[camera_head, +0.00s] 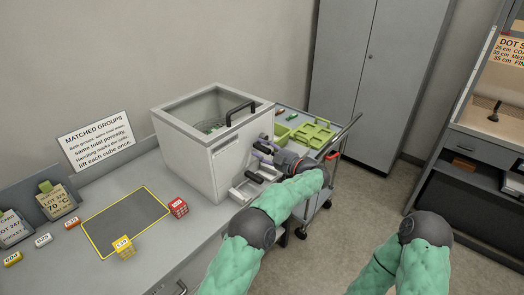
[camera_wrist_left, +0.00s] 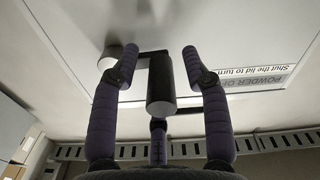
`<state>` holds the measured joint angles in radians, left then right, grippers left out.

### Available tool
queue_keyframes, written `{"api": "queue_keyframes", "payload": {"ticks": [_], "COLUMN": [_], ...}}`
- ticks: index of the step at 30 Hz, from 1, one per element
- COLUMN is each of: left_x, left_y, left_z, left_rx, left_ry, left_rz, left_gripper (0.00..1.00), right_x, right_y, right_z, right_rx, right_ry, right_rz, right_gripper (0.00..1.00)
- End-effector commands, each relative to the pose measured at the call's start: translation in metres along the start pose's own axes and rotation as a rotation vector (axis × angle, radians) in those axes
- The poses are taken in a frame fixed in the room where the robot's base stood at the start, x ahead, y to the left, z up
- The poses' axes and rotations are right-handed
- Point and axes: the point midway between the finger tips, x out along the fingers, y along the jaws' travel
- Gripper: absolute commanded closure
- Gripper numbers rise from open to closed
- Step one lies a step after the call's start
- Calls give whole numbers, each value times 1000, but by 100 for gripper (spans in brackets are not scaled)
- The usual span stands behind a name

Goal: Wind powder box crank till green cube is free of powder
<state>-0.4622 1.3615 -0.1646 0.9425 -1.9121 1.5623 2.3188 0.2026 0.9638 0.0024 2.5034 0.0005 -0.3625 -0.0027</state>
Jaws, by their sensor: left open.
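The grey powder box (camera_head: 205,165) stands on the bench, with a dark handle (camera_head: 241,112) at its top edge. Through its top I see a little green inside, but I cannot make out the cube or any powder on it. My left gripper (camera_head: 263,150) is at the box's front face. In the left wrist view, the dark crank knob (camera_wrist_left: 161,85) sits between the spread fingers of my left gripper (camera_wrist_left: 160,55). The fingers show gaps on both sides of it. A label on the box face (camera_wrist_left: 255,80) mentions shutting the lid to turn. My right gripper is out of view.
A yellow-edged grey mat (camera_head: 125,222) lies on the bench left of the box. A red cube (camera_head: 179,207) and a yellow cube (camera_head: 124,247) are near it. A cart with a green tray (camera_head: 312,134) stands right of the box. Open floor lies farther right.

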Motion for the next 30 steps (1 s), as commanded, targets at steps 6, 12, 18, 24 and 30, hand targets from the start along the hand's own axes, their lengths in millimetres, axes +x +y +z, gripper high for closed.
{"api": "queue_keyframes", "payload": {"ticks": [6, 12, 18, 24, 30], "left_x": [7, 7, 7, 7, 7], "left_y": [0, 0, 0, 0, 0], "left_z": [-1, -1, 0, 0, -1], "left_rx": [-1, -1, -1, 0, 4], "left_ry": [0, 0, 0, 0, -1], "left_rz": [0, 0, 0, 0, 1], "left_gripper": [54, 57, 100, 100, 100], "right_x": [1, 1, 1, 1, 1], "right_y": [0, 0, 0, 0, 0], "right_z": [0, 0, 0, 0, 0], "right_rx": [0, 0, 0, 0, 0], "right_ry": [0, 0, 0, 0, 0], "right_rz": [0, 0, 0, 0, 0], "right_gripper": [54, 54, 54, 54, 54]}}
